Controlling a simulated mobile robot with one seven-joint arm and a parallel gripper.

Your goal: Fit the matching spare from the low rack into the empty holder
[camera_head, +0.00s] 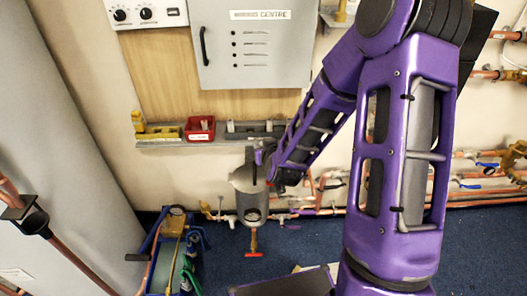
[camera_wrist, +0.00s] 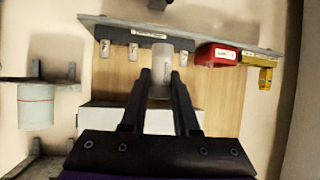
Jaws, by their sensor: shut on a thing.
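My gripper (camera_wrist: 161,76) is shut on a pale, translucent cylinder (camera_wrist: 161,56) in the wrist view. One dark finger lies on each side of it, and the small marking on it is unreadable. Behind its far end is a grey rail (camera_wrist: 118,30) with a label and several small metal clips. At the left of the wrist view, a white cylinder with a red line (camera_wrist: 36,112) sits under a grey bracket (camera_wrist: 58,83). In the head view my gripper (camera_head: 258,165) is small and dark, in front of the wall below the shelf; the held cylinder is not clear there. I cannot tell which bracket is the empty holder.
A shelf (camera_head: 160,143) carries a red bin (camera_head: 200,128) and yellow parts (camera_head: 140,123). Copper pipes with valves (camera_head: 490,170) run along the wall. A blue crate (camera_head: 160,268) is on the floor.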

